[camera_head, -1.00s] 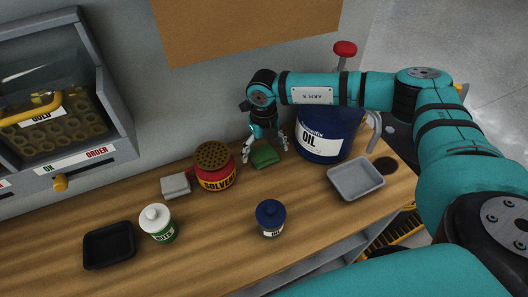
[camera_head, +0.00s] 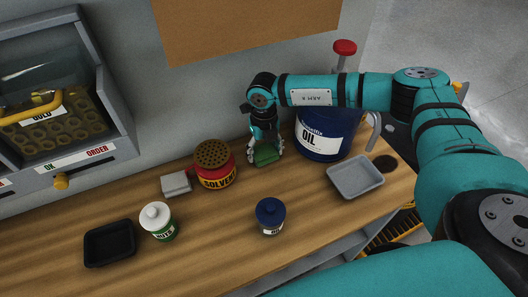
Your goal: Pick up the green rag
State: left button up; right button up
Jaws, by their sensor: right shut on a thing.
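The green rag (camera_head: 266,155) is a small folded piece at the back of the wooden bench, between the red solvent can and the blue oil drum. My right gripper (camera_head: 265,151) points down over it, with its fingers shut on the rag from both sides. The rag appears at or just above the bench top; I cannot tell whether it touches. My left gripper is not in view.
The solvent can (camera_head: 214,177) stands close left of the rag, the oil drum (camera_head: 322,140) close right.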

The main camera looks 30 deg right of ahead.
aim_at(264, 152)
jog(key=shift+s+r, duration=0.1)
jog(key=shift+r, duration=0.05)
jog(key=shift+r+b, duration=0.35)
jog(key=shift+b, duration=0.15)
notch_tip(264, 152, up, 11)
jog(key=b, duration=0.2)
jog(key=s+a+b, duration=0.1)
jog(key=s+b, duration=0.4)
jog(key=s, duration=1.4)
jog(key=shift+s+f, duration=0.25)
jog(key=shift+s, duration=0.15)
jog(key=shift+a, duration=0.1)
